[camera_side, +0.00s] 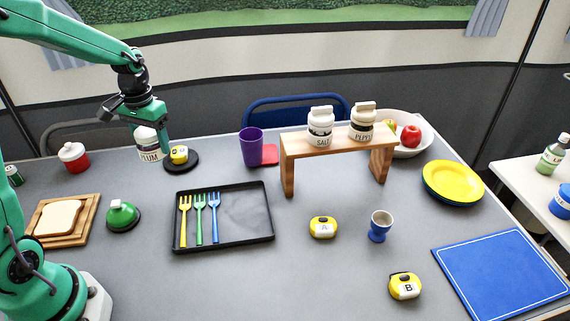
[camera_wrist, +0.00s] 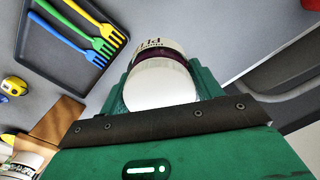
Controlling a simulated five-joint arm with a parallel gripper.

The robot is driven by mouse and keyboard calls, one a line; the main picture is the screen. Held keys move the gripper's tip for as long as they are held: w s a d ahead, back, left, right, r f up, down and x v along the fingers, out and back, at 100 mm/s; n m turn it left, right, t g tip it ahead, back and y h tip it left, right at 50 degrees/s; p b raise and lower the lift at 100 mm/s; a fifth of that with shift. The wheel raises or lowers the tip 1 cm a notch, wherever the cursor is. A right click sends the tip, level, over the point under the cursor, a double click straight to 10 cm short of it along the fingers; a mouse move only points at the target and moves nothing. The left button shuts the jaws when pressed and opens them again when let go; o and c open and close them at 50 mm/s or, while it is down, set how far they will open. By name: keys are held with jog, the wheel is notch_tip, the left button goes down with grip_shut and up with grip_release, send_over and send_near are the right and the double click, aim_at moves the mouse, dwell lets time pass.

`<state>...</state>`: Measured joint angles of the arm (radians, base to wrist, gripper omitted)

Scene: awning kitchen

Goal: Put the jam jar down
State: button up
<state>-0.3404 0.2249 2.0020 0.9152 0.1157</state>
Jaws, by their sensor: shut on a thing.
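The jam jar (camera_side: 149,148) is white with a dark band and a label reading PLUM. It is upright at the back left of the grey table, beside a black round disc. My gripper (camera_side: 150,118) is shut on it from above, with its fingers on both sides. In the wrist view the jar (camera_wrist: 160,82) sits between the green fingers of my gripper (camera_wrist: 162,92), its white lid towards the camera. I cannot tell whether the jar's base touches the table.
A red-and-white pot (camera_side: 74,157) stands to the left. A black tray (camera_side: 247,228) with several forks, a green bell-shaped thing (camera_side: 122,215) and a purple cup (camera_side: 251,147) are nearby.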

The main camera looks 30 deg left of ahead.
jog(key=w+d+m, duration=0.2)
jog(key=w+d, duration=0.1)
jog(key=d, duration=2.5)
jog(key=s+d+m, duration=0.1)
jog(key=s+d, duration=0.6)
jog(key=d, duration=0.4)
jog(key=s+d, duration=0.7)
jog(key=d, duration=0.5)
jog(key=shift+s+d+r+m, duration=0.15)
jog(key=shift+s+m, duration=0.15)
jog(key=shift+m, duration=0.1)
jog(key=shift+w, duration=0.1)
jog(key=w+a+f, duration=0.1)
jog(key=w+f, duration=0.1)
jog(key=w, duration=0.1)
jog(key=w+a+f, duration=0.1)
jog(key=w+f, duration=0.1)
jog(key=w, duration=0.2)
jog(key=w+a+f, duration=0.1)
jog(key=w+f, duration=0.2)
jog(key=w, duration=0.1)
jog(key=shift+w+a, duration=0.1)
jog(key=shift+f, duration=2)
jog(key=shift+f, duration=0.2)
